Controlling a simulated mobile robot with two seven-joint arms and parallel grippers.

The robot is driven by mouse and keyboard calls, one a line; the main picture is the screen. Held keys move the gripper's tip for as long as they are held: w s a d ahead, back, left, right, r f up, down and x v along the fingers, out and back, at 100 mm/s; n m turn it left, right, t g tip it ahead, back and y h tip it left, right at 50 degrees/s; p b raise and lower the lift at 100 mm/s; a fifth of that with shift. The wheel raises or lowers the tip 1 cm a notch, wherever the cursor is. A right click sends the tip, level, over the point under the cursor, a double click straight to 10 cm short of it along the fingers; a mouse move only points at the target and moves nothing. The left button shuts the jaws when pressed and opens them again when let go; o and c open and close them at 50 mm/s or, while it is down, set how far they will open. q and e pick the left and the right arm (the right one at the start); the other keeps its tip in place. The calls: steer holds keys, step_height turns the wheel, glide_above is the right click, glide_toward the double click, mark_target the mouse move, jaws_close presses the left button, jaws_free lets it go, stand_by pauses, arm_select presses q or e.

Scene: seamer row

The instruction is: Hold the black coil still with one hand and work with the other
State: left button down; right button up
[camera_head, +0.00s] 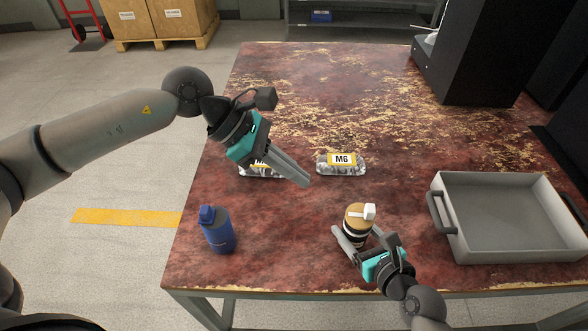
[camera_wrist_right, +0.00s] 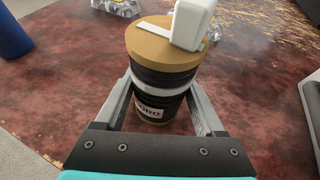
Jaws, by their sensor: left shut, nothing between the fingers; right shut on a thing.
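The black coil (camera_head: 355,228) stands upright near the table's front edge, with a tan disc on top and a white band around it. In the right wrist view the coil (camera_wrist_right: 160,80) carries a label ending in "ORD", partly hidden. A white block with a flat strip (camera_wrist_right: 192,24) sits on the tan top; it also shows in the head view (camera_head: 369,211). My right gripper (camera_head: 352,244) is shut on the coil, one finger on each side. My left gripper (camera_head: 304,182) is shut and empty, above the table, up and left of the coil.
A clear bag labelled M6 (camera_head: 341,168) lies mid-table; a second bag (camera_head: 258,172) is partly hidden behind my left gripper. A blue bottle (camera_head: 217,230) stands at the left edge. A grey tray (camera_head: 450,217) is at the right. The worn red table (camera_head: 310,100) is clear towards the back.

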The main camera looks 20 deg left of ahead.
stand_by(0.4)
steer(key=o, duration=1.5)
steer(key=shift+d, duration=0.1)
